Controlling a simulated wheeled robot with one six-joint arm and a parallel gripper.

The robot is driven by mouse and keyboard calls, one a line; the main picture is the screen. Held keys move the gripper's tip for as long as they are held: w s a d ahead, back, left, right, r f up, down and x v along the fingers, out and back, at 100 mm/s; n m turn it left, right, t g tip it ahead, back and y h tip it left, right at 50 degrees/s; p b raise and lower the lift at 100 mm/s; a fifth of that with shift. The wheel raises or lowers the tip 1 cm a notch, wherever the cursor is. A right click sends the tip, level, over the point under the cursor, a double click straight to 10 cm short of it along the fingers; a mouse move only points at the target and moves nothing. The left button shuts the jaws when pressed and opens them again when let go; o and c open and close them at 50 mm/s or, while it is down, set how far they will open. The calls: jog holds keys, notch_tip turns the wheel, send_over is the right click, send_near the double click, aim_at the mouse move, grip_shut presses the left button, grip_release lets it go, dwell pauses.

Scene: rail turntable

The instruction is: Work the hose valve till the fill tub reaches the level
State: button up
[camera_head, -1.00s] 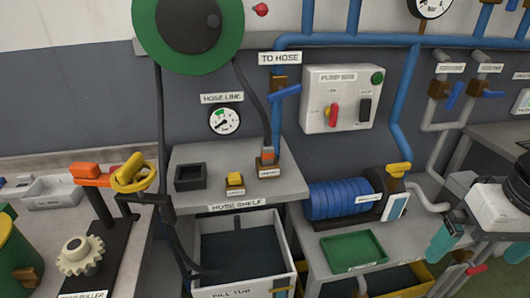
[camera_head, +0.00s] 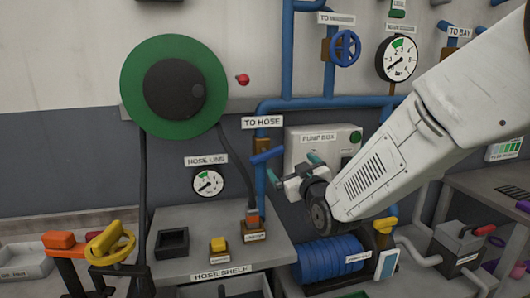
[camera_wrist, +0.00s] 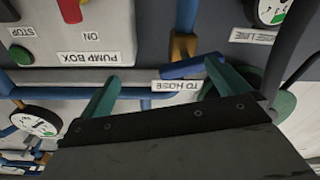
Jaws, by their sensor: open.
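The hose valve (camera_head: 267,156) is a blue lever on a brown body, on the blue pipe below the TO HOSE sign (camera_head: 263,122). The lever lies roughly crosswise to the pipe. My gripper (camera_head: 296,168) is open, with its teal fingers apart, just right of the lever. In the wrist view, which is upside down, the lever (camera_wrist: 197,66) appears between my fingers (camera_wrist: 165,83) near the right one; I cannot tell if they touch. The fill tub (camera_head: 225,287) shows only its top under the hose shelf; its water level is out of view.
The pump box (camera_head: 300,140) is partly hidden behind my gripper. The hose line gauge (camera_head: 208,183) is left of the pipe. A green reel (camera_head: 135,75) hangs upper left, and a blue ribbed motor (camera_head: 325,258) sits below my arm.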

aim_at(265, 151)
jog(key=a+t+y, duration=0.1)
jog(key=a+n+t, duration=0.1)
jog(key=a, duration=0.1)
jog(key=a+t+y, duration=0.1)
jog(key=shift+a+f+n+y, duration=0.3)
jog(key=shift+a+f, duration=0.05)
jog(key=shift+a, duration=0.05)
jog(key=shift+x, duration=3.9)
jog(key=shift+s, duration=0.1)
